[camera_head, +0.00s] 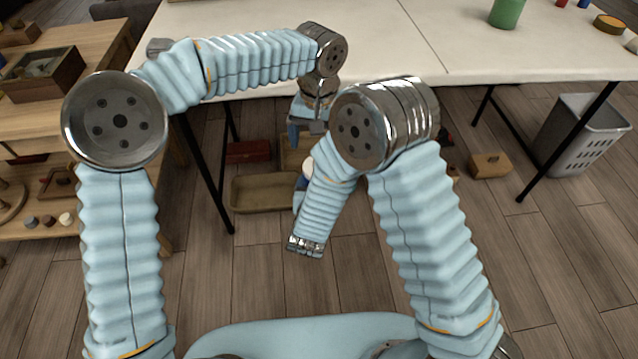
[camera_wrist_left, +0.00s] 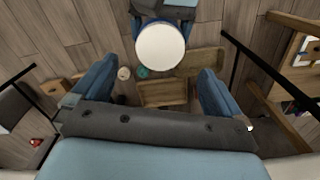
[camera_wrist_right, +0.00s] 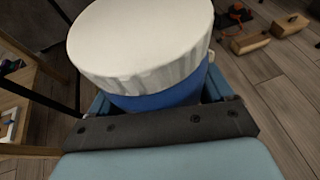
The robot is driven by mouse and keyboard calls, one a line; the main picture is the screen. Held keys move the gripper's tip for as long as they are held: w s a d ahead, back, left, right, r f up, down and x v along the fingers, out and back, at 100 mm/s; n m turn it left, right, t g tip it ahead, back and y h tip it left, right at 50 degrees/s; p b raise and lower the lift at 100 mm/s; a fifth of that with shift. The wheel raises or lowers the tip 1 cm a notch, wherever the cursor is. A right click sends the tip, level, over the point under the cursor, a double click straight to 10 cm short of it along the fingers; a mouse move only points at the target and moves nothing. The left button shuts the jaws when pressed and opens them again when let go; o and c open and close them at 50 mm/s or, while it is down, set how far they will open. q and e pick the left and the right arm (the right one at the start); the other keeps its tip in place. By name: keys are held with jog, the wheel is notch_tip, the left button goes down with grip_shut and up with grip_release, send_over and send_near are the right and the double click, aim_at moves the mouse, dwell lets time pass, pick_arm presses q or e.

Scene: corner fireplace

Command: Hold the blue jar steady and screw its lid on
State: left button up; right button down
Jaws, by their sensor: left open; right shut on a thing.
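The blue jar (camera_wrist_right: 160,99) is in my right gripper (camera_wrist_right: 157,92), which is shut on its body and holds it upright above the floor. The white lid (camera_wrist_right: 143,45), broad with a ribbed rim, sits on top of the jar. Its round top also shows in the left wrist view (camera_wrist_left: 160,45). I cannot tell how far it is threaded on. My left gripper (camera_wrist_left: 155,78) is open and empty, with its fingers apart and the lid beyond them, not between them. In the head view my arms hide most of the jar.
A white table (camera_head: 480,55) stands ahead, with a green cylinder (camera_head: 507,12) on it. A wooden bench (camera_head: 35,150) is at left. Tan trays (camera_head: 262,195), a red box (camera_head: 248,151), a wooden block (camera_head: 490,165) and a pale basket (camera_head: 585,135) are on the floor.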

pick_arm(q)
jog(key=n, duration=0.2)
jog(key=r+n, duration=0.1)
jog(key=n, duration=0.1)
jog(key=shift+r, duration=0.1)
jog(key=shift+f, duration=4.05)
jog(key=c, duration=1.1)
jog(key=shift+o, duration=0.2)
jog(key=m, duration=0.5)
jog(key=shift+m, duration=0.4)
jog(key=m, duration=0.4)
